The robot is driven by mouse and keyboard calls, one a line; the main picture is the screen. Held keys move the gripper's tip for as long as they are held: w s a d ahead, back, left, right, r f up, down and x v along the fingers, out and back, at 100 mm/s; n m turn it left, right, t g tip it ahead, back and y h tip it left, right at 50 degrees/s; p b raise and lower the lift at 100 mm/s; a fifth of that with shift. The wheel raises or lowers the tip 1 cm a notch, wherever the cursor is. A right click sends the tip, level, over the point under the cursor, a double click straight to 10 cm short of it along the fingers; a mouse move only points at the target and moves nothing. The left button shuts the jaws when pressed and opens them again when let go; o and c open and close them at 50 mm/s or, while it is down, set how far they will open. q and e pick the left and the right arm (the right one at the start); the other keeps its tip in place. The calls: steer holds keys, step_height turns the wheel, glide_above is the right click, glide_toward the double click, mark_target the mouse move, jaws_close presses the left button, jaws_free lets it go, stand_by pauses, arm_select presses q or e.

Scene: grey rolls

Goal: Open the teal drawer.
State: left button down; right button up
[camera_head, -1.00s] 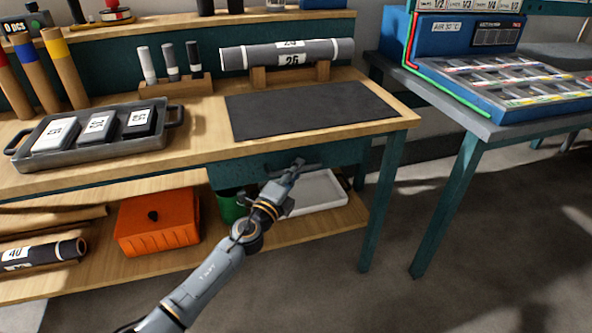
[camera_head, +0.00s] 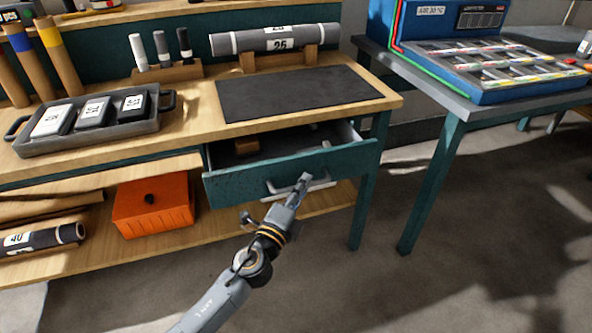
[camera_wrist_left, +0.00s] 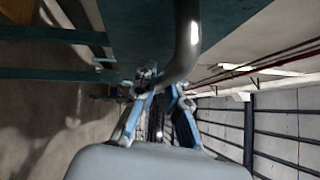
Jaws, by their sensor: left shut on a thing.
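The teal drawer (camera_head: 235,186) under the workbench stands pulled out, with its dark inside showing. A small brown block (camera_head: 247,147) lies inside at the left. The grey bar handle (camera_head: 321,184) is on the drawer front. My left gripper (camera_head: 303,182) is shut on this handle, in front of the drawer. In the left wrist view, the curved handle (camera_wrist_left: 186,35) runs down to the fingers of the gripper (camera_wrist_left: 157,92), and the teal drawer front (camera_wrist_left: 135,30) is behind it. My right gripper is not in view.
The bench top holds a black mat (camera_head: 290,92), a grey roll (camera_head: 275,40) on a stand, and a tray (camera_head: 97,140). An orange box (camera_head: 152,208) sits on the lower shelf. A second table (camera_head: 480,112) stands at the right. The floor in front is clear.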

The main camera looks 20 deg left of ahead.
arm_select(q)
steer(key=s+d+b, duration=0.1)
steer(key=s+d, duration=0.6)
steer(key=s, duration=0.4)
steer(key=shift+s+d, duration=0.25)
steer(key=shift+d, duration=0.15)
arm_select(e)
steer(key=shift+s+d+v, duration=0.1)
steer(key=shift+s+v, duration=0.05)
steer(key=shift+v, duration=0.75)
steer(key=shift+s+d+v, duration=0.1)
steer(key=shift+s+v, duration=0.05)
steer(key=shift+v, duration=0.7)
arm_select(q)
steer(key=c, duration=1.4)
jaws_free()
steer(key=shift+o, duration=0.2)
steer(key=v, duration=1.2)
steer(key=shift+f, duration=0.1)
